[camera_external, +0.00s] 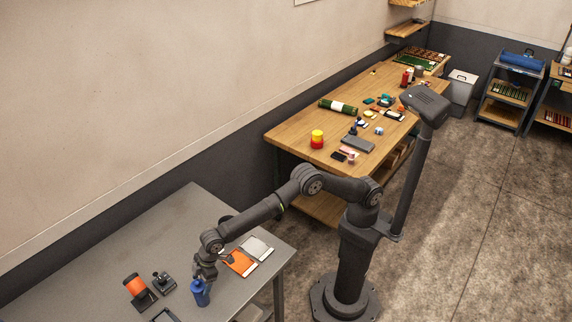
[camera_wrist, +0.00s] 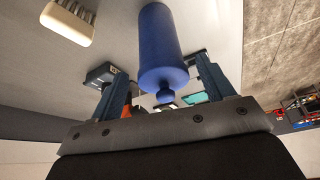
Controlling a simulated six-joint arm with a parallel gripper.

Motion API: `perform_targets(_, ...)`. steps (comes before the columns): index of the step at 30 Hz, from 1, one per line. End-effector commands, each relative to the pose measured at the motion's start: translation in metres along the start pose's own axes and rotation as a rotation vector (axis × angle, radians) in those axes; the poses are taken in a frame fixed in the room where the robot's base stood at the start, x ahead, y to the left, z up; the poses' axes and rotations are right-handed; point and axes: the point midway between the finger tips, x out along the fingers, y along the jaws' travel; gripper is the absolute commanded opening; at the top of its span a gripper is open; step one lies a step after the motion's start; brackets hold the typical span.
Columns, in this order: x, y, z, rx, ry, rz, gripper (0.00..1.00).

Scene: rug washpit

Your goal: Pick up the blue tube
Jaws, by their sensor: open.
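The blue tube (camera_external: 200,292) stands on the grey table near its front edge, in the external view. In the wrist view the blue tube (camera_wrist: 160,48) lies between the two fingers, with its narrow nozzle end toward the palm. My gripper (camera_external: 206,274) is over the tube from above in the external view. In the wrist view my gripper (camera_wrist: 158,70) is open, with one finger on each side of the tube. A gap shows at the left finger; the right finger is close to the tube, and I cannot tell whether it touches.
An orange roll on a dark stand (camera_external: 135,287) and a small dark device (camera_external: 164,282) stand left of the tube. A white brush-like block (camera_wrist: 68,20) shows in the wrist view.

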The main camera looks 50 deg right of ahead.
Motion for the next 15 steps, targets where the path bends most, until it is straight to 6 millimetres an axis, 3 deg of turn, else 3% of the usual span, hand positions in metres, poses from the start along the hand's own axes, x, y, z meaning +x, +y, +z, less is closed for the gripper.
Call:
perform_targets(7, 0.037, -0.002, 0.003, -0.001, -0.002, -0.001, 0.74)
perform_targets(15, 0.044, -0.002, 0.002, -0.001, 0.000, -0.002, 0.74)
